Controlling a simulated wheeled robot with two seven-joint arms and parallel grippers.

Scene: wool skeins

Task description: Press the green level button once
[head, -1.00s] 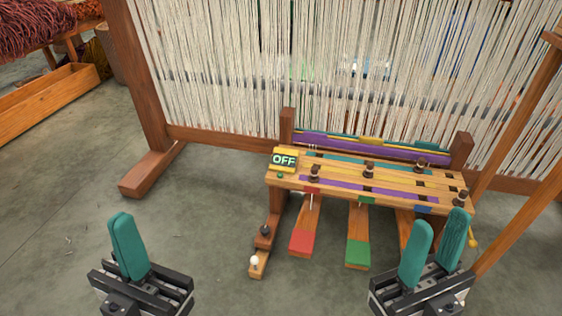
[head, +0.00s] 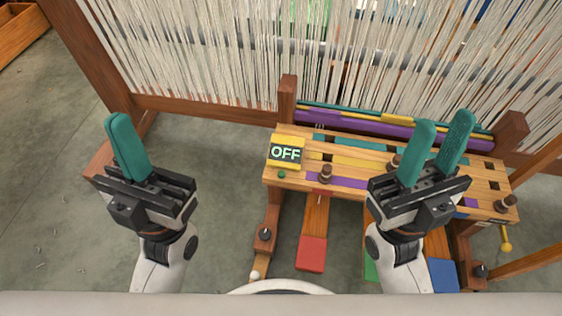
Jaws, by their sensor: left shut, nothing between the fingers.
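A small round green button (head: 281,173) sits on the front left of the wooden loom panel (head: 272,183), just below a yellow-framed display (head: 285,153) that reads OFF. My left gripper (head: 127,146) is shut and empty, left of the panel and apart from it, with its teal fingers together. My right gripper (head: 435,148) is open and empty. Its teal fingers stand apart and hide part of the panel's right half.
Several dark knobs, one clear at the panel's middle (head: 325,173), stand on the panel. Red (head: 312,254), green (head: 371,268) and blue (head: 443,275) pedals lie below. A tall frame of pale threads (head: 220,60) rises behind.

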